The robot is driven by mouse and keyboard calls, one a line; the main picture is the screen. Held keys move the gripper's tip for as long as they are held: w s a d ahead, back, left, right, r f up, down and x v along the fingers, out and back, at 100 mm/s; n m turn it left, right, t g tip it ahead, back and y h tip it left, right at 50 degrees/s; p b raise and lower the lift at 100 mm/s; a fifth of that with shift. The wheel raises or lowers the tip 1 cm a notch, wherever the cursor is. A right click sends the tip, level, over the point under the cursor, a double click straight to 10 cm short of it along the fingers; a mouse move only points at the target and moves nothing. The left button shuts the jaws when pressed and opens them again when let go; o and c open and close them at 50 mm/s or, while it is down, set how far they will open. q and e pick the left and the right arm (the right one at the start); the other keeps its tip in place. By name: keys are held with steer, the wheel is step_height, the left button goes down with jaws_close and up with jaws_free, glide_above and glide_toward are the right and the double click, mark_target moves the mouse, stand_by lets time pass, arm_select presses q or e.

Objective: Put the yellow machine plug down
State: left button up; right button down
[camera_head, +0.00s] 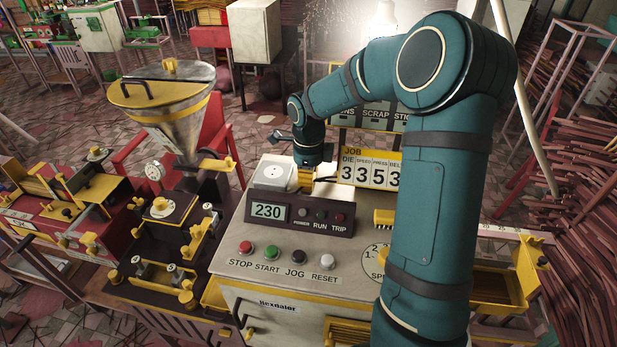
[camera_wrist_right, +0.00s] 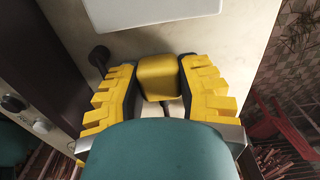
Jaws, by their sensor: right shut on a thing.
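The yellow machine plug (camera_wrist_right: 160,77) is a block with rounded edges, between the yellow fingers of my right gripper (camera_wrist_right: 159,88) in the right wrist view. The fingers are shut on its sides. A dark cable shows by its near end. In the head view my right gripper (camera_head: 306,180) points down over the top of the cream machine (camera_head: 235,210), behind the 230 display. I cannot make out the plug there, nor tell whether it touches the machine's top. My left gripper is not in view.
A pale box with a round disc (camera_head: 272,174) stands just left of my right gripper. The display panel (camera_head: 298,213) is in front and the JOB sign (camera_head: 371,168) to the right. A metal hopper (camera_head: 172,105) stands further left.

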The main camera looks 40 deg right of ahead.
steer(key=shift+f, duration=0.15)
steer(key=c, duration=0.7)
jaws_free()
steer(key=shift+r, duration=0.3)
steer(key=shift+r+p, duration=1)
steer(key=shift+r, duration=5.4)
